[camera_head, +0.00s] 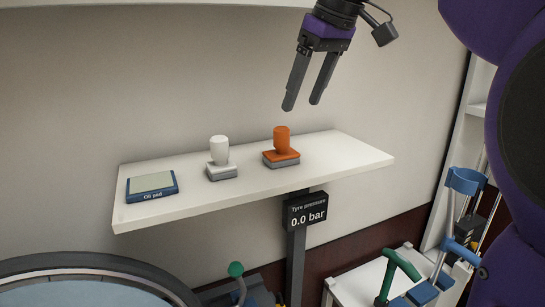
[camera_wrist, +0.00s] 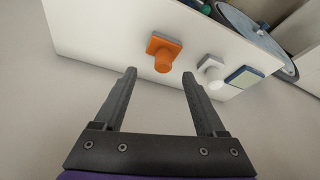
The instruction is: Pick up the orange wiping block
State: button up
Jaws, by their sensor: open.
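The orange wiping block (camera_head: 281,147) stands upright on the white shelf (camera_head: 340,147), with an orange knob handle and a grey underside. It also shows in the wrist view (camera_wrist: 163,52), beyond and between my fingertips. My gripper (camera_head: 301,105) is open and empty, its fingers pointing down, above the shelf and a little right of the orange block in the head view. A clear gap separates the fingertips from the block. In the wrist view the gripper (camera_wrist: 158,72) shows both fingers spread apart.
A white block (camera_head: 220,160) of similar shape stands left of the orange one. The shelf's right end is bare. A wall runs behind. A "Tyre pressure 0.0 bar" display (camera_head: 306,211) hangs below the front edge.

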aim_at(285, 129)
jog(key=x, duration=0.5)
jog(key=shift+b, duration=0.4)
jog(key=shift+a+b+x, duration=0.25)
jog(key=shift+b+x, duration=0.05)
jog(key=shift+x, duration=1)
jog(key=shift+a+b+x, duration=0.25)
jog(key=shift+a+x, duration=0.05)
jog(key=shift+x, duration=0.95)
jog(key=shift+r, duration=0.2)
grip_shut()
